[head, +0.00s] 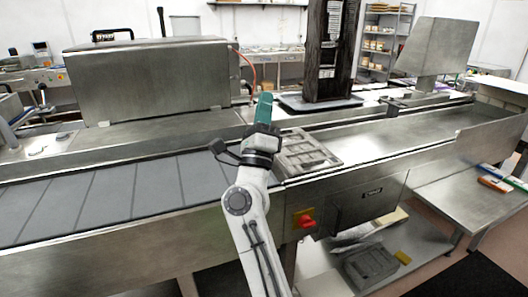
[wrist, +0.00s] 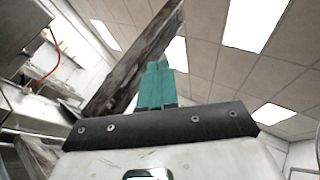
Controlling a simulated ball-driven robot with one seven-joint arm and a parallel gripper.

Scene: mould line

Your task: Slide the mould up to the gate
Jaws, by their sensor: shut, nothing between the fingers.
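The mould (head: 308,153), a grey metal plate with shallow cavities, lies flat on the steel line at the right end of the dark belt. My gripper (head: 264,106) is raised above the line, just left of the mould, with its teal fingers pointing up. In the wrist view the fingers (wrist: 155,84) are together with nothing between them. My gripper appears apart from the mould, and my wrist is close to its left edge. I cannot tell for sure which part is the gate.
A dark wooden tower (head: 323,75) stands on a black base behind the mould. A steel trough (head: 425,128) runs clear to the right. A steel hood (head: 150,80) stands behind the belt (head: 120,190). A red switch (head: 307,221) and a similar grey plate (head: 370,268) are below.

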